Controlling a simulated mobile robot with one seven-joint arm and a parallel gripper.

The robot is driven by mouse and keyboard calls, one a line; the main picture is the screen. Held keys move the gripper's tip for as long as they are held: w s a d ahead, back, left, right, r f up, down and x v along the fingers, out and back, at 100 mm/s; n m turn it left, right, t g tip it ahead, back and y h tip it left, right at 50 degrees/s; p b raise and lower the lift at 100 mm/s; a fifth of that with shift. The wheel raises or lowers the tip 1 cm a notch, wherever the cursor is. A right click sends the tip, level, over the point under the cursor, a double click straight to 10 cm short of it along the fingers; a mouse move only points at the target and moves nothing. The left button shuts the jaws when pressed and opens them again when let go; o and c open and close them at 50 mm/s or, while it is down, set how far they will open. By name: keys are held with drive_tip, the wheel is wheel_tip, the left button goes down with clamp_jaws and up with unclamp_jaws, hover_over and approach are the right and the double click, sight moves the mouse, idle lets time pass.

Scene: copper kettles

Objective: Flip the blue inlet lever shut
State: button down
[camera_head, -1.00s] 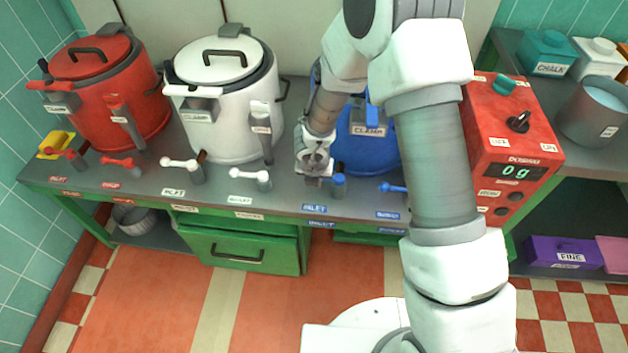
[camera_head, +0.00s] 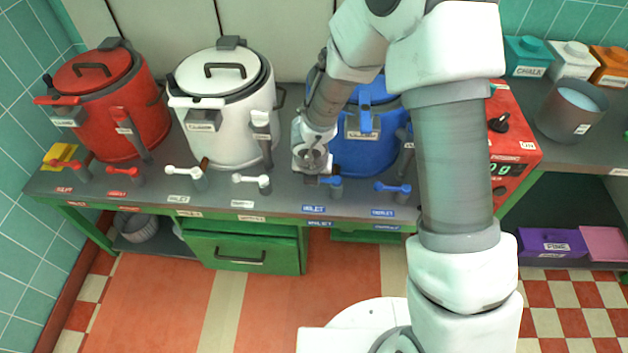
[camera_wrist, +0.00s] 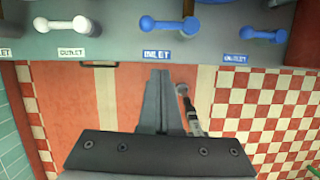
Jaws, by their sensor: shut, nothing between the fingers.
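The blue inlet lever (camera_head: 334,184) stands on the bench's front strip before the blue kettle (camera_head: 372,145). In the wrist view the lever (camera_wrist: 168,24) lies across the top, its handle pointing left from its post, above the blue INLET label (camera_wrist: 170,55). My gripper (camera_head: 314,178) is at the lever's left in the head view, partly covering it. In the wrist view my gripper (camera_wrist: 160,73) has its fingers together and empty, tips just below the label in the picture. Contact with the lever cannot be told.
The blue outlet lever (camera_head: 393,188) stands to the right and a white outlet lever (camera_head: 252,182) to the left. White (camera_head: 222,115) and red (camera_head: 115,110) kettles stand further left. A red scale box (camera_head: 515,150) is beyond my arm. The floor in front is open.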

drive_tip(key=shift+v, duration=0.95)
drive_tip(key=w+r+n+t+y+p, duration=0.1)
drive_tip(key=w+r+n+t+y, duration=0.1)
drive_tip(key=r+n, duration=0.6)
drive_tip(key=w+r+n+t+y+p, duration=0.15)
drive_tip(key=r+n, duration=0.35)
drive_tip(key=r, duration=0.7)
drive_tip(key=s+d+r+n+y+p, duration=0.1)
drive_tip(key=s+d+r+n+p, duration=0.1)
drive_tip(key=s+r+n, duration=0.65)
drive_tip(key=s+d+r+n+h+p, duration=0.1)
drive_tip(key=s+d+r+n+h, duration=0.1)
drive_tip(key=s+d+n, duration=0.5)
drive_tip(key=s+d+r+n+g+h+p, duration=0.1)
drive_tip(key=s+d+r+n+h, duration=0.1)
drive_tip(key=s+d+r+n, duration=0.3)
drive_tip(key=s+d+n, duration=0.1)
drive_tip(key=s+n, duration=0.1)
drive_tip(key=n, duration=0.1)
drive_tip(key=shift+d+r, duration=0.3)
drive_tip(key=shift+d, duration=0.1)
drive_tip(key=shift+s+a+n, duration=0.1)
drive_tip(key=shift+a+n, duration=0.1)
drive_tip(key=shift+n, duration=0.15)
